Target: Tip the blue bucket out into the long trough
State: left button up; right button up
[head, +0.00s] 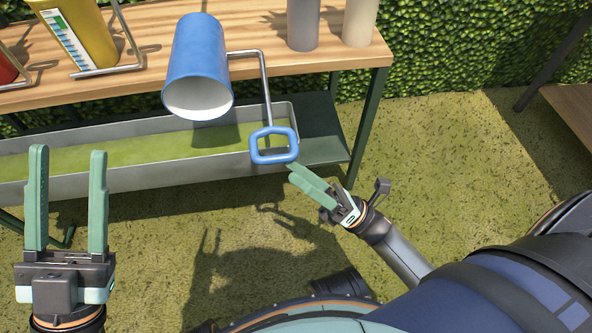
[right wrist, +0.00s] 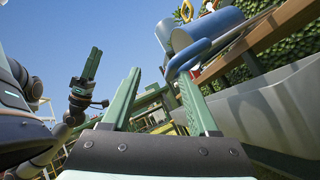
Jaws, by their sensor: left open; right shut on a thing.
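The blue bucket (head: 199,52) is tipped over above the long grey trough (head: 215,163), its pale open mouth facing down and towards me. The inside that shows looks empty. A metal rod joins it to a blue loop handle (head: 273,158). My right gripper (head: 295,172) is shut on this handle, at the trough's right end. The handle also shows by a fingertip in the right wrist view (right wrist: 188,57). The trough floor shows yellow-green; I cannot tell what lies in it. My left gripper (head: 67,190) is open and empty, in front of the trough's left part.
A wooden shelf (head: 270,62) stands behind and above the trough. On it are a yellow container (head: 85,32) with a metal handle, part of a red one (head: 6,68), and two grey cylinders (head: 303,25). A hedge is behind.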

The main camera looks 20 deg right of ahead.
pick_arm(q)
jog(key=shift+s+d, duration=0.75)
jog(key=shift+s, duration=0.15)
pick_arm(e)
jog(key=shift+v, duration=1.95)
